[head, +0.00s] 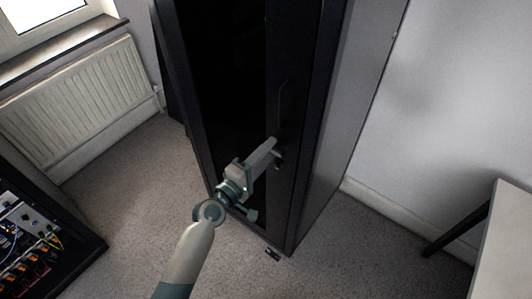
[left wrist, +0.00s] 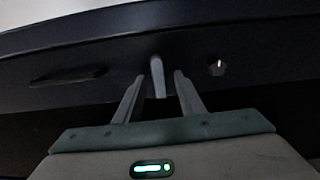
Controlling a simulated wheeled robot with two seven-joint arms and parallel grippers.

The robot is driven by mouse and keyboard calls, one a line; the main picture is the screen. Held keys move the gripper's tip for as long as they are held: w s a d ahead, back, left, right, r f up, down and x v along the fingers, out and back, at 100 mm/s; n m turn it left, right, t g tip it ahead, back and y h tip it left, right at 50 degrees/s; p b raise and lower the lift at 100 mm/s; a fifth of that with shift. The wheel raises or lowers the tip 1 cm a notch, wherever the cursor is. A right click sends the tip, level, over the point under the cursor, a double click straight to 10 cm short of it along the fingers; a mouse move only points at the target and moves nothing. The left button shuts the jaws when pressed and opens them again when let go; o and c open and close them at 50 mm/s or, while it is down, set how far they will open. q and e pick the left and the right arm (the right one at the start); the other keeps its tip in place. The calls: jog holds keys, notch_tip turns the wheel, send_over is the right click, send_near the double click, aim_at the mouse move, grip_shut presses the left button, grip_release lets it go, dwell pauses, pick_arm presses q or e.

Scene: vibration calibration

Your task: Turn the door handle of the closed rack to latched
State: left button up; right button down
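The closed rack (head: 225,75) is a tall black cabinet in the middle of the head view, with a dark front door. My left gripper (head: 277,152) reaches up to the right-hand side of this door. In the left wrist view its two fingers (left wrist: 159,88) are open. A small grey lever, which looks like the door handle (left wrist: 157,72), stands between the fingertips with a visible gap on each side. In the head view the gripper largely hides the handle. My right gripper is not in view.
A round knob (left wrist: 217,68) and a flat dark bar (left wrist: 68,77) sit on the door on either side of the handle. A radiator (head: 80,95) is at left, an open equipment box (head: 30,240) at lower left, and a table (head: 508,245) at lower right.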

pick_arm(q)
jog(key=b+v, duration=0.5)
jog(key=v, duration=1.2)
jog(key=shift+s+a, duration=0.15)
jog(key=s+a+f+m+g+y+b, duration=0.1)
jog(key=a+f+m+g+y, duration=0.2)
jog(key=f, duration=1.4)
jog(key=s+a+f+g+y+b, duration=0.1)
jog(key=a+f+y, duration=0.25)
jog(key=f, duration=1.35)
jog(key=s+a+f+m+g+y, duration=0.1)
jog(key=s+a+f+m+g, duration=0.1)
jog(key=s+f, duration=0.5)
jog(key=s+a+f+m+g+y, duration=0.1)
jog(key=s+a+f+m+g, duration=0.2)
jog(key=f, duration=0.8)
jog(key=s+a+f+m+g, duration=0.1)
jog(key=s+f+m, duration=0.1)
jog(key=s+f, duration=0.3)
jog(key=s+a+f+m+g+y+b, duration=0.1)
jog(key=s+f, duration=0.4)
jog(key=s, duration=0.8)
jog(key=s+a+f+m+g+y, duration=0.1)
jog(key=s+f+m+g, duration=0.1)
jog(key=s+f, duration=0.3)
jog(key=s, duration=0.4)
jog(key=shift+m+g+b, duration=0.3)
jog(key=shift+b, duration=0.05)
